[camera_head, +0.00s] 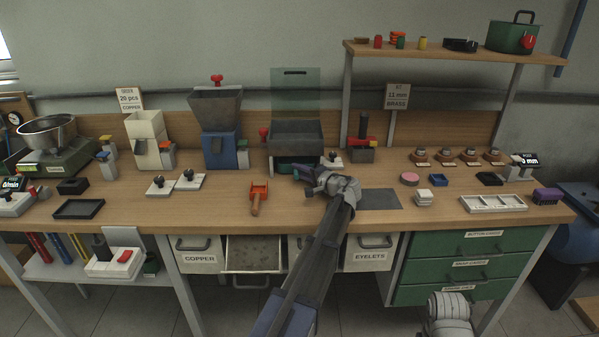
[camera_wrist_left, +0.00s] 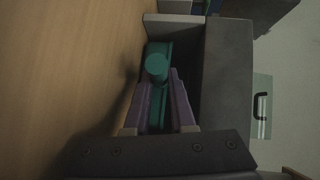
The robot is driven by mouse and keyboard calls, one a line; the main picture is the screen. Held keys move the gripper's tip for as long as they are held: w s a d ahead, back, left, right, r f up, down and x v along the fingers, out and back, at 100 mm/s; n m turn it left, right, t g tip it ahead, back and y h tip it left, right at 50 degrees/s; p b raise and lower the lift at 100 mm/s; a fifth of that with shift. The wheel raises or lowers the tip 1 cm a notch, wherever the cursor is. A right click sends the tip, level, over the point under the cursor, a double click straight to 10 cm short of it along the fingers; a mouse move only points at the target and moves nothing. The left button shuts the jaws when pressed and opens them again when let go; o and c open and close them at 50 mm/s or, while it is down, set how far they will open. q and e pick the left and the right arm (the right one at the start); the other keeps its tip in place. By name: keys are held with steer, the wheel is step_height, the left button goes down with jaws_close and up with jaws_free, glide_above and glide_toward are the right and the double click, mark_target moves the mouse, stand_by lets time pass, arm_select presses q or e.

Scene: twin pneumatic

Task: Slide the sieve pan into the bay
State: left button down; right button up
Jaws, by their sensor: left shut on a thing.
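The teal sieve pan (camera_head: 284,168) is low at the front of the dark box-shaped station (camera_head: 296,134) at the back middle of the table. Its bay is the low opening under that box, mostly hidden in the head view. My left gripper (camera_head: 303,173) is at the front of the pan. In the left wrist view, its purple fingers (camera_wrist_left: 158,88) are shut on the pan's round teal knob (camera_wrist_left: 157,65). The pan body lies beside the dark box (camera_wrist_left: 226,85) there, with a pale wall (camera_wrist_left: 172,27) at its far end. How deep the pan sits is unclear.
An orange scoop (camera_head: 258,197) lies left of my left arm. A dark mat (camera_head: 379,199) and white blocks (camera_head: 424,197) lie to the right. A blue hopper stand (camera_head: 220,150) stands left of the station. An open drawer (camera_head: 254,254) juts out below the table.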

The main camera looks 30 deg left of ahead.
arm_select(q)
steer(key=shift+f, duration=0.15)
stand_by(0.3)
steer(key=c, duration=0.7)
jaws_free()
steer(key=shift+d, duration=0.1)
steer(key=p+v, duration=0.1)
steer(key=v, duration=0.6)
steer(key=shift+s+d, duration=0.2)
steer(key=shift+d, duration=0.05)
